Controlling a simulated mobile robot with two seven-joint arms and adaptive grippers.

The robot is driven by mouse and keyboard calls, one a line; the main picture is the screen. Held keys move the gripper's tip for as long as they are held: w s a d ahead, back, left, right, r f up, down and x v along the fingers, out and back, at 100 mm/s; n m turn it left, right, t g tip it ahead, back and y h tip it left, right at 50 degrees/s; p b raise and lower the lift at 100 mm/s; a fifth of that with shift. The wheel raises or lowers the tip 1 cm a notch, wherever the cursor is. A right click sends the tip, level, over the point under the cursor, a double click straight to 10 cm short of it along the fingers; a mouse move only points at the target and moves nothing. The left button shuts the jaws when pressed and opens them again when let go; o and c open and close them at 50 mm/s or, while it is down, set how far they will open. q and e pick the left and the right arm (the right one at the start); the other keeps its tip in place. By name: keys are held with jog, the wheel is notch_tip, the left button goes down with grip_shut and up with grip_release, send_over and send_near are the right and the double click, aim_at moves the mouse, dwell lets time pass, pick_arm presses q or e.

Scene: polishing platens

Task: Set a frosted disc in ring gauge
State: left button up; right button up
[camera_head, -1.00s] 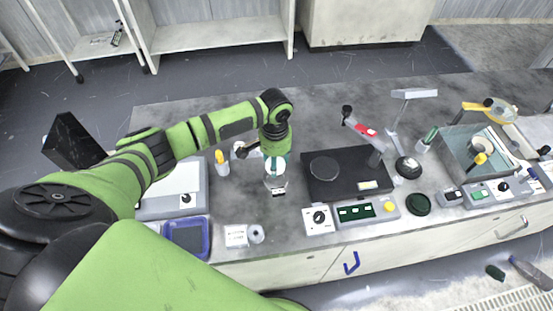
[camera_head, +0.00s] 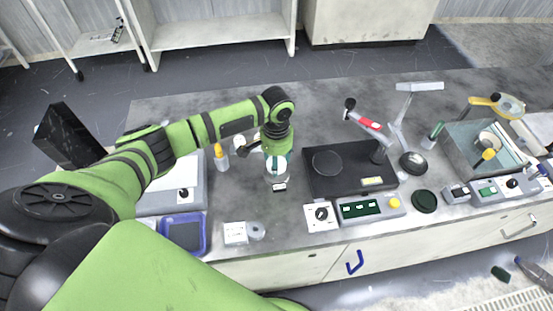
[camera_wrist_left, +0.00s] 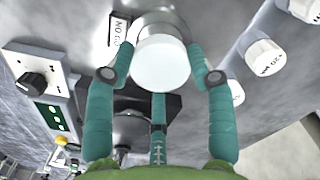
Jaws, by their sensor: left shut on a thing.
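My left gripper (camera_head: 277,160) is over the bench, left of the black platen unit, with its fingers pointing down. In the left wrist view its teal fingers (camera_wrist_left: 160,70) are shut around a white frosted disc (camera_wrist_left: 160,63). A round metallic ring gauge (camera_wrist_left: 160,20) shows just beyond the disc, partly hidden by it, with a "NO GO" label (camera_wrist_left: 119,30) beside it. The label also shows in the head view (camera_head: 280,187). I cannot tell whether the disc touches the gauge. My right gripper is not in view.
The black platen unit (camera_head: 322,184) stands to the right, with a knob box (camera_head: 320,214) in front. A blue-rimmed tray (camera_head: 205,236) and a small white box (camera_head: 235,233) are front left. White cylinders (camera_wrist_left: 264,58) stand close to the gripper. A bottle (camera_head: 221,160) stands left.

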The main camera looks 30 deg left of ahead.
pick_arm(q)
jog(key=shift+f+b, duration=0.35)
jog(key=shift+f, duration=0.7)
jog(key=shift+f+p, duration=0.4)
jog(key=shift+p, duration=0.1)
dwell(1.5)
jog(key=o, duration=1.3)
notch_tip(320, 180, up, 12)
jog(key=shift+r, duration=0.1)
dwell(0.4)
